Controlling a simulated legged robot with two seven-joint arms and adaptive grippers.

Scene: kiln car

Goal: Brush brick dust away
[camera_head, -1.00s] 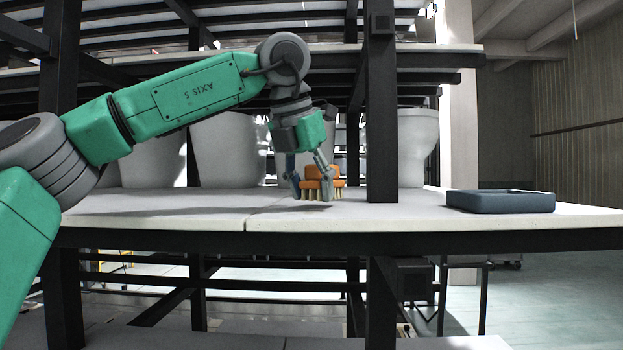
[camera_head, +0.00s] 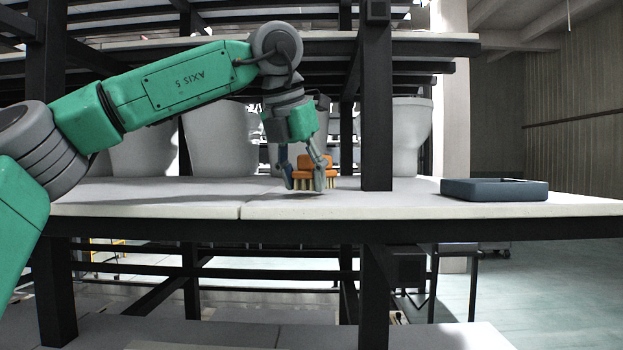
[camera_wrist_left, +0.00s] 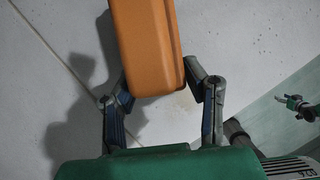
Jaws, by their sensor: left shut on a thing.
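An orange brush (camera_head: 313,163) with pale bristles pointing down is at the pale shelf slab (camera_head: 410,206), left of a dark post. I cannot tell for sure whether its bristles touch the slab. My left gripper (camera_head: 304,183) is shut on the brush, with one finger on either side. In the left wrist view the orange brush back (camera_wrist_left: 148,45) lies between the fingers and hides its bristles. Faint specks show on the slab near it; I cannot tell how much is dust. My right gripper (camera_wrist_left: 295,106) appears small at the right of the wrist view, its opening unclear.
A dark shallow tray (camera_head: 494,190) sits on the slab at the right. A black upright post (camera_head: 376,120) stands right of the brush. Several white ceramic pieces (camera_head: 222,140) stand behind. A seam crosses the slab, and its front edge is open.

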